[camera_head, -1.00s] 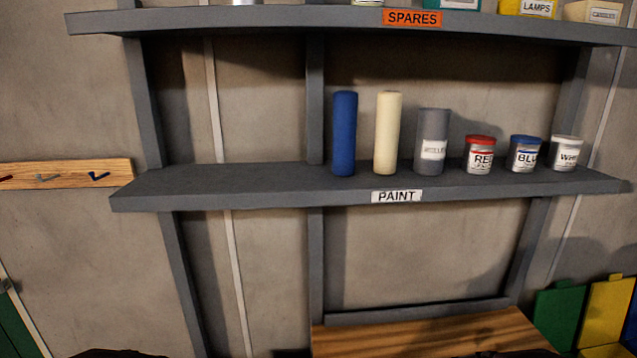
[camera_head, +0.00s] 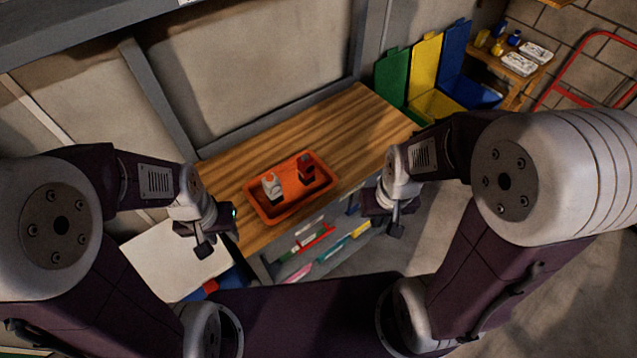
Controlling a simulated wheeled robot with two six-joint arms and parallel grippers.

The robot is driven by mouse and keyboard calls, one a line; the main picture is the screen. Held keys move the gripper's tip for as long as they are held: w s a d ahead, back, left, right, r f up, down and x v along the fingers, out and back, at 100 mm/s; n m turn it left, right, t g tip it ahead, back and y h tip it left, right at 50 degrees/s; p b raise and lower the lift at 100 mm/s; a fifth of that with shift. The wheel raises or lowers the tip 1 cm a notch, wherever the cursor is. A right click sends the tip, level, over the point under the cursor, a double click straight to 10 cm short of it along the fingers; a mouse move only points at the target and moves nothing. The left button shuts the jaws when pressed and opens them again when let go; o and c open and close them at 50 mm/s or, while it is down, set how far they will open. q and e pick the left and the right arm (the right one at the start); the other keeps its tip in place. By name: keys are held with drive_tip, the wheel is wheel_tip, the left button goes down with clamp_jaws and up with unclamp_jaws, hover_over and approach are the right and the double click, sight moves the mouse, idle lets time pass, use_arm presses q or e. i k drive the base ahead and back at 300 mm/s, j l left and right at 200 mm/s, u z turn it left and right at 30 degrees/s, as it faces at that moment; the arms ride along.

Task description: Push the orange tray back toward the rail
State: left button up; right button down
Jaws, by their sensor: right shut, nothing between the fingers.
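The orange tray (camera_head: 289,212) sits on the wooden bench top (camera_head: 338,121), close to its front edge. My right gripper (camera_head: 396,225) is shut and empty, right of the tray and beyond the bench's front edge.
Green (camera_head: 391,82), yellow (camera_head: 425,69) and blue (camera_head: 453,55) bins stand beyond the bench's right end. A lower shelf (camera_head: 300,262) with several coloured items is under the bench. A white panel (camera_head: 160,258) lies at left. A red-framed cart (camera_head: 560,85) stands far right.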

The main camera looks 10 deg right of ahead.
sight(296, 195)
drive_tip(key=i+l, duration=0.1)
drive_tip(key=l, duration=1.2)
